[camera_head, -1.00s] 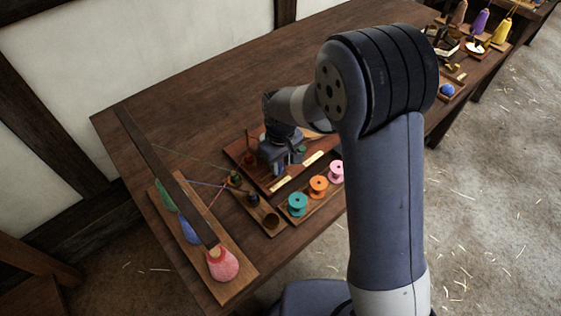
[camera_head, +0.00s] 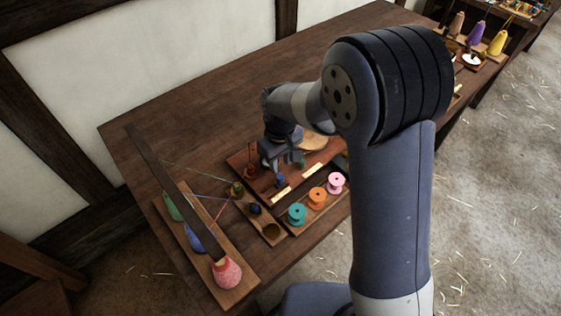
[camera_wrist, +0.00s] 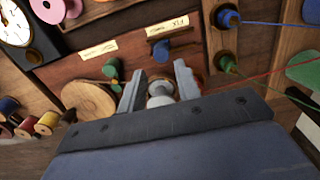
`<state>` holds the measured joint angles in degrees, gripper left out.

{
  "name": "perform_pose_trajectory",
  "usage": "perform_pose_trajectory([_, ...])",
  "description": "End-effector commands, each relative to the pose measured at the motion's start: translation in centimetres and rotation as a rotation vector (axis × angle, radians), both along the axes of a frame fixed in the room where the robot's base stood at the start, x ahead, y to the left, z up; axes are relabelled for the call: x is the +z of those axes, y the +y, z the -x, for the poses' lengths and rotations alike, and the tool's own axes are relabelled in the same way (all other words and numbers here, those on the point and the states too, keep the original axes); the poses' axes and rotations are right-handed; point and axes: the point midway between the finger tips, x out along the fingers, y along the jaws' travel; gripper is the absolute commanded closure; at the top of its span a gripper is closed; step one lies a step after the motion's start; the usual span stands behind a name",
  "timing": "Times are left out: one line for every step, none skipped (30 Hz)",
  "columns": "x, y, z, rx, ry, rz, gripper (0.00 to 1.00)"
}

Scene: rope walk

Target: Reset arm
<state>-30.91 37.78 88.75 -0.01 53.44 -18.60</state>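My gripper (camera_head: 283,164) is over the dark red board (camera_head: 240,160) on the long wooden table. In the wrist view my gripper (camera_wrist: 160,84) has its fingers apart. A pale rounded thing (camera_wrist: 160,92) shows between them, with gaps at the sides; what it is I cannot tell. The board has pale labels (camera_wrist: 98,49), a small green piece (camera_wrist: 113,70) and a small blue piece (camera_wrist: 162,48), both beyond the fingertips. The arm hides part of the table.
Teal (camera_head: 297,214), orange (camera_head: 317,197) and pink (camera_head: 336,182) spools stand on a tray at the table's front edge. Left is a rack with a red cone (camera_head: 226,272), a dark bar and strung threads. The table's back is clear.

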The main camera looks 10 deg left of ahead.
Motion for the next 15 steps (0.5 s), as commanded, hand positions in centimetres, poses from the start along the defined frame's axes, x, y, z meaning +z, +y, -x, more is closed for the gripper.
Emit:
perform_pose_trajectory([0.33,0.0,0.0,0.0,0.0,0.0,0.68])
perform_pose_trajectory([0.32,0.0,0.0,0.0,0.0,0.0,0.68])
perform_pose_trajectory([0.27,-0.01,0.01,0.0,0.0,0.0,0.68])
perform_pose_trajectory([0.23,0.0,0.01,0.0,0.0,0.0,0.68])
perform_pose_trajectory([0.2,0.0,0.01,0.0,0.0,0.0,0.68])
perform_pose_trajectory([0.2,0.0,0.01,0.0,0.0,0.0,0.68])
perform_pose_trajectory([0.2,0.0,0.01,0.0,0.0,0.0,0.68])
perform_pose_trajectory([0.19,0.0,0.01,0.0,0.0,0.0,0.68])
perform_pose_trajectory([0.17,0.0,0.01,0.0,0.0,0.0,0.68])
perform_pose_trajectory([0.13,-0.01,0.02,0.0,0.001,0.001,0.68])
perform_pose_trajectory([0.07,-0.01,0.02,0.0,0.001,0.001,0.68])
perform_pose_trajectory([-0.06,-0.01,0.02,0.0,0.001,0.001,0.68])
perform_pose_trajectory([-0.18,-0.02,0.03,0.0,0.001,0.001,0.68])
perform_pose_trajectory([-0.34,-0.02,0.03,0.0,0.001,0.001,0.68])
perform_pose_trajectory([-0.6,-0.02,0.03,0.0,0.001,0.001,0.68])
